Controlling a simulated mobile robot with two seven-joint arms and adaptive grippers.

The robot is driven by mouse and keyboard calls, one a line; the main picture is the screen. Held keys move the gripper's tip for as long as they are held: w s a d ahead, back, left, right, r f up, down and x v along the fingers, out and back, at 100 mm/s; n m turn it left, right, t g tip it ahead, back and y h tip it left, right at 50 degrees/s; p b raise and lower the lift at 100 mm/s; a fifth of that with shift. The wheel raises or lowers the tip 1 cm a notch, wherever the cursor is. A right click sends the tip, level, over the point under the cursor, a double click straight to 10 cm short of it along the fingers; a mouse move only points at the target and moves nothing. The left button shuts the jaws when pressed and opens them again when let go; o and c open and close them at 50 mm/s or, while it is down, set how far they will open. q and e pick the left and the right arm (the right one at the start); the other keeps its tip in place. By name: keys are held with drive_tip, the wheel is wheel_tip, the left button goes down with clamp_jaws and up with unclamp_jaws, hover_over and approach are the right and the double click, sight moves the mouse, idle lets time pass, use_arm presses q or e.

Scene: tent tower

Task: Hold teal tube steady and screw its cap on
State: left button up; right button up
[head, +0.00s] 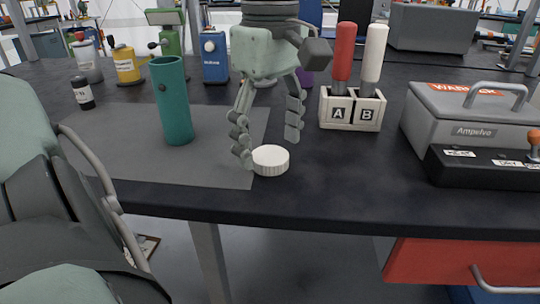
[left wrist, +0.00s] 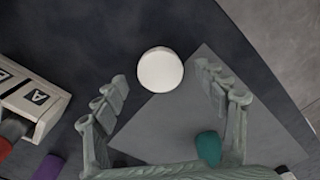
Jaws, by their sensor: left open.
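The teal tube (head: 175,105) stands upright and open-topped on a grey mat. In the left wrist view its teal end (left wrist: 208,147) shows near the bottom, beside a finger. A round white cap (head: 270,161) with a ribbed side lies flat at the mat's right edge, near the table's front. My left gripper (head: 268,146) is open and points down over the cap, to the right of the tube. In the left wrist view the cap (left wrist: 160,70) shows between the spread fingertips, with a gap on both sides.
The grey mat (head: 225,150) lies on the dark table (head: 330,185). A white A/B holder (head: 352,109) with red and white handles stands to the right, near a grey case (head: 460,115). Several bottles, including a yellow one (head: 126,66), and a blue box (head: 215,58) stand behind.

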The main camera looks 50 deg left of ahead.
use_arm(q)
drive_tip(key=shift+f, duration=0.65)
drive_tip(key=shift+c, duration=0.6)
drive_tip(key=c, duration=0.8)
